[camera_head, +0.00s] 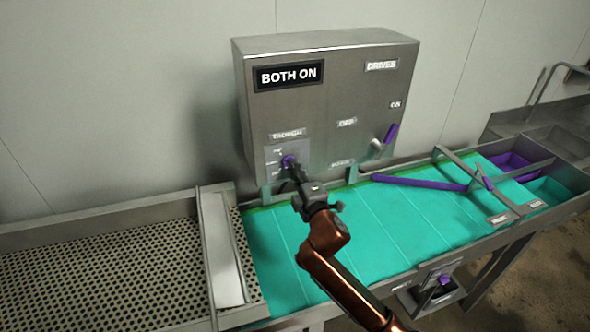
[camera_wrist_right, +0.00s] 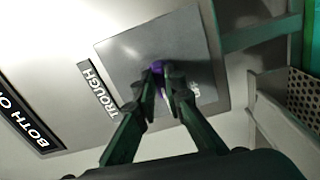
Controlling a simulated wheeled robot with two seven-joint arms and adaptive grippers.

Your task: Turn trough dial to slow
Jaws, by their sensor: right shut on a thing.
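The trough dial (camera_head: 288,160) is a small purple knob on a grey plate (camera_head: 272,160) under the TROUGH label (camera_head: 287,134), low on the left of the steel control box. My right gripper (camera_head: 293,170) reaches it from the front and is shut on it. In the right wrist view, the purple dial (camera_wrist_right: 158,68) shows between the fingertips of my right gripper (camera_wrist_right: 160,85). The fingers hide most of the dial and part of the plate's markings, so I cannot tell where it points. My left gripper is not in view.
The control box (camera_head: 330,95) has a BOTH ON sign (camera_head: 289,75) and a purple DRIVES lever (camera_head: 390,134). Below lie a teal trough (camera_head: 400,220) with a purple bar (camera_head: 415,182) and a perforated tray (camera_head: 100,270) at the left. Another purple knob (camera_head: 445,279) sits at the front.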

